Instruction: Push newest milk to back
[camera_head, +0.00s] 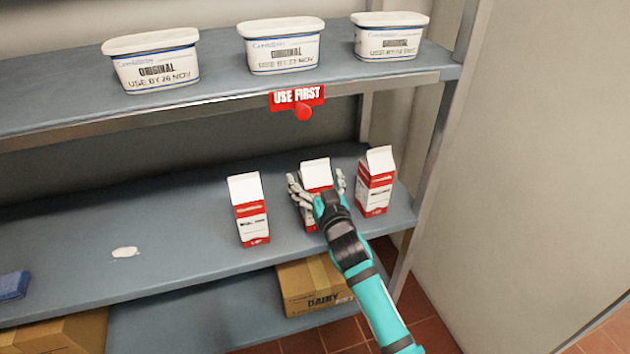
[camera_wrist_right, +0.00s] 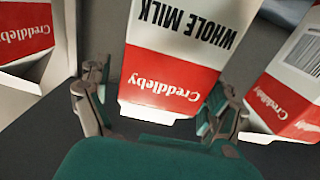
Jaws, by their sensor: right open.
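Three red and white milk cartons stand upright on the middle shelf in the head view: a left one (camera_head: 250,210), a middle one (camera_head: 316,174) and a right one (camera_head: 376,182). My right gripper (camera_head: 318,185) is open around the middle carton, with a finger on each side. In the right wrist view the gripper (camera_wrist_right: 160,110) has the middle carton (camera_wrist_right: 175,60), marked "WHOLE MILK", between its spread fingers. The other two cartons show at the sides there. The gripper hides the middle carton's front in the head view. Their dates cannot be read. My left gripper is out of view.
Three white tubs (camera_head: 283,47) stand on the upper shelf (camera_head: 215,75), above a red "USE FIRST" tag (camera_head: 297,97). A white spill (camera_head: 125,252) and a blue cloth (camera_head: 13,286) lie left on the middle shelf (camera_head: 180,235). A "DAIRY" box (camera_head: 313,285) sits below.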

